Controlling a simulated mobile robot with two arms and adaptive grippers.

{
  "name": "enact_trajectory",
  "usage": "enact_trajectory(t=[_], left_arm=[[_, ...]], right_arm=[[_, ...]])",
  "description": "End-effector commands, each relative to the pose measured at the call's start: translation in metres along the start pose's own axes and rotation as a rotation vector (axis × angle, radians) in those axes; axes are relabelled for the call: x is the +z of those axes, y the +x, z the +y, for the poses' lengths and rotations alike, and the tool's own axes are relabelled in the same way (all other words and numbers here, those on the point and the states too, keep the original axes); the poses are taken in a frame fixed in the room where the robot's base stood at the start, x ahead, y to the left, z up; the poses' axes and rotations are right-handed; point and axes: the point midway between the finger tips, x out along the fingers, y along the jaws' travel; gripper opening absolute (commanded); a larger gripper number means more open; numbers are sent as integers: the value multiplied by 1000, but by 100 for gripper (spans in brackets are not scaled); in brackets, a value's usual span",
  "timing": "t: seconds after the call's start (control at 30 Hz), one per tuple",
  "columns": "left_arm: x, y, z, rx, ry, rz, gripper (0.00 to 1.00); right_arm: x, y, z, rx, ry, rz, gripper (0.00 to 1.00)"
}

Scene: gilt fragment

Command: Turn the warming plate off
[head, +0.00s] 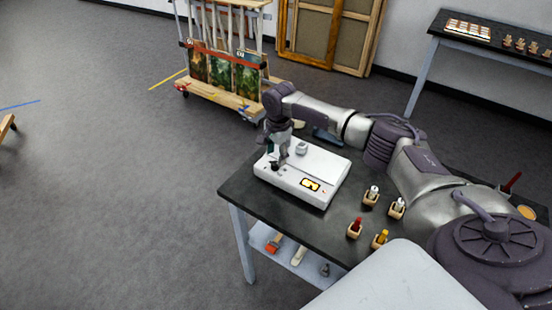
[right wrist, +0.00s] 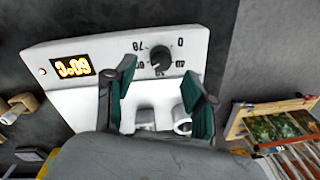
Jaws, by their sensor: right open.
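The white warming plate (head: 325,163) lies on the dark table, and its lit display (head: 310,184) glows yellow-orange. In the right wrist view the display (right wrist: 73,69) appears to read 60 °C. A dark round knob (right wrist: 160,56) sits on the plate's front face, with numbers around it including 0 and 70. My right gripper (head: 277,161) is at the plate's left front, close to the knob. In the right wrist view its open fingers (right wrist: 160,78) stand either side of the knob's line; contact is not visible. My left gripper is not in view.
A small grey pot (head: 301,148) stands on the plate. Small holders with bottles, one with a red top (head: 355,228), stand right of the plate. A wheeled painting rack (head: 222,70) is behind the table. Open floor lies to the left.

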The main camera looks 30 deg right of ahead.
Motion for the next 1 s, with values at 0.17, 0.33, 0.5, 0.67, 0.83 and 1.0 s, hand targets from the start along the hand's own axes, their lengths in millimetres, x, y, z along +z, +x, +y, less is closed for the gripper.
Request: enact_trajectory(t=[0.17,0.33,0.5,0.67,0.83,1.0], left_arm=[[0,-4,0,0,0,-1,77],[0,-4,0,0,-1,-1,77],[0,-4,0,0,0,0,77],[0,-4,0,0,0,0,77],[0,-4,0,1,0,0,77],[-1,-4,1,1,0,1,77]], right_arm=[[0,25,0,2,0,1,55],[0,35,0,0,-1,1,55],[0,37,0,0,-1,1,55],[0,36,0,0,-1,1,45],[0,36,0,0,-1,1,16],[0,36,0,0,-1,1,0]])
